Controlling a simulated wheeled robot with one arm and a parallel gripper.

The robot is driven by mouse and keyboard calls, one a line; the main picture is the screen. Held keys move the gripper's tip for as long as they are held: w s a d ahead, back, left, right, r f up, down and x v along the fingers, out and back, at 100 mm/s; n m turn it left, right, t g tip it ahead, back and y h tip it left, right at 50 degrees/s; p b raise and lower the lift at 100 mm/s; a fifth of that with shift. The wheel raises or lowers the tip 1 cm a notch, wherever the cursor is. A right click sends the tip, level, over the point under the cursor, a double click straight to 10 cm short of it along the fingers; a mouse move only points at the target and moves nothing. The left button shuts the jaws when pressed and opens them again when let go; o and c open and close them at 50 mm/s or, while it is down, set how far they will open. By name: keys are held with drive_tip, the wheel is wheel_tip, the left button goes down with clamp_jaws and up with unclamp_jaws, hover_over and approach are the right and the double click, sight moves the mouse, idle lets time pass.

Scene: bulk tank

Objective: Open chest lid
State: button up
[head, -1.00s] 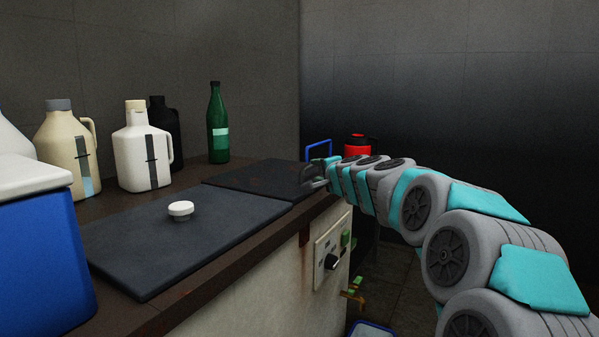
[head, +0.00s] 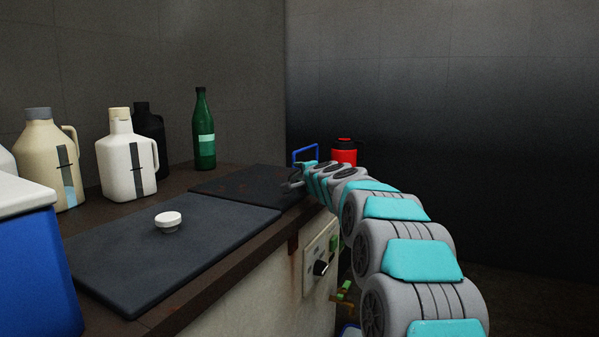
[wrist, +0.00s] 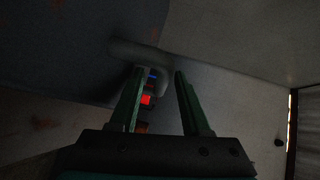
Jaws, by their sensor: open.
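A blue chest (head: 35,265) with a white lid (head: 22,197) stands at the left edge of the head view. Its lid looks shut, and much of the chest is cut off by the frame. My gripper (head: 291,184) is far to the right of it, over the dark rear panel on the counter. It is small in the head view. In the wrist view my gripper (wrist: 160,72) shows two dark green fingers spread apart. A rounded grey shape (wrist: 142,53) lies beyond the fingertips; I cannot tell what it is or whether they touch it.
The counter holds a dark front panel with a white knob (head: 168,221), two pale jugs (head: 127,167), a black jug and a green bottle (head: 204,135). A red container (head: 344,151) stands behind my arm. A switch box (head: 319,262) is on the counter's front.

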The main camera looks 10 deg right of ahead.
drive_tip(key=shift+w, duration=0.15)
clamp_jaws()
idle(0.4)
idle(1.0)
